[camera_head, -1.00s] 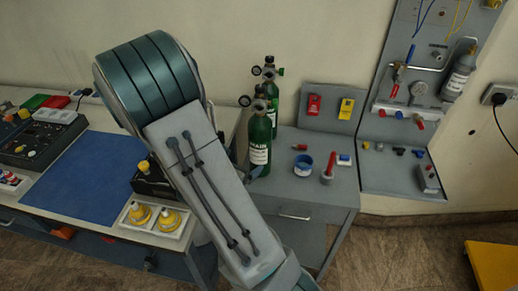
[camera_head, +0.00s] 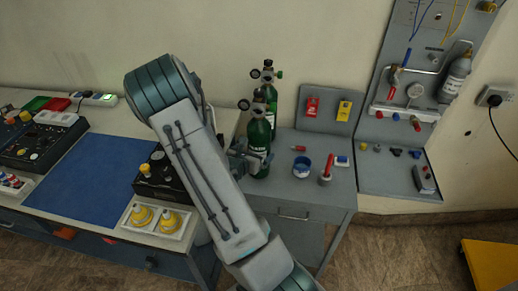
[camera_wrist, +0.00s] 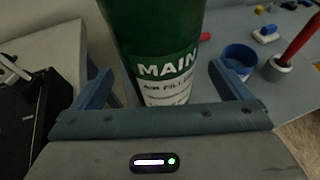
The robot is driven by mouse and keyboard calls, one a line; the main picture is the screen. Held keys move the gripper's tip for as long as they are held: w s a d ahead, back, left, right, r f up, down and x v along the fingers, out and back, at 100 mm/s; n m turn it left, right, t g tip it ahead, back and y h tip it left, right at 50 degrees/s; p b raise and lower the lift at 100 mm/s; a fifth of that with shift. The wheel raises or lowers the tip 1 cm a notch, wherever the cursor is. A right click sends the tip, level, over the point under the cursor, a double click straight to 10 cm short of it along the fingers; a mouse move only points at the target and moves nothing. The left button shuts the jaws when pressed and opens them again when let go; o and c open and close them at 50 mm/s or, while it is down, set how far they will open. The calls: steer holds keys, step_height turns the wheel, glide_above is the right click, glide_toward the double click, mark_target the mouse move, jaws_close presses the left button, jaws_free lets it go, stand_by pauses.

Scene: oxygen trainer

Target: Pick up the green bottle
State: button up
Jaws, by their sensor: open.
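Two green bottles with valve tops stand one behind the other on the grey cabinet. The front green bottle (camera_head: 259,137) has a white label. In the wrist view this green bottle (camera_wrist: 158,30) is upright, its label reading "MAIN". My gripper (camera_wrist: 163,84) is open, with one finger on each side of the bottle's lower part in that view. Whether the fingers touch it cannot be told. In the head view my gripper (camera_head: 247,160) is at the front bottle's label height, partly hidden by my arm. The rear green bottle (camera_head: 271,96) is partly hidden behind the front one.
A blue cup (camera_head: 302,167) and a red-handled tool in a grey holder (camera_head: 325,175) stand right of the bottles. A workbench with a blue mat (camera_head: 82,178) and a black box (camera_head: 163,178) lies to the left. A grey panel (camera_head: 375,155) rises at the right.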

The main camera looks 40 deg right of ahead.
steer(key=shift+x, duration=1.35)
steer(key=c, duration=2)
steer(key=shift+w+d+r, duration=0.1)
steer(key=shift+d+r, duration=0.05)
steer(key=shift+r, duration=0.05)
steer(key=shift+c, duration=0.6)
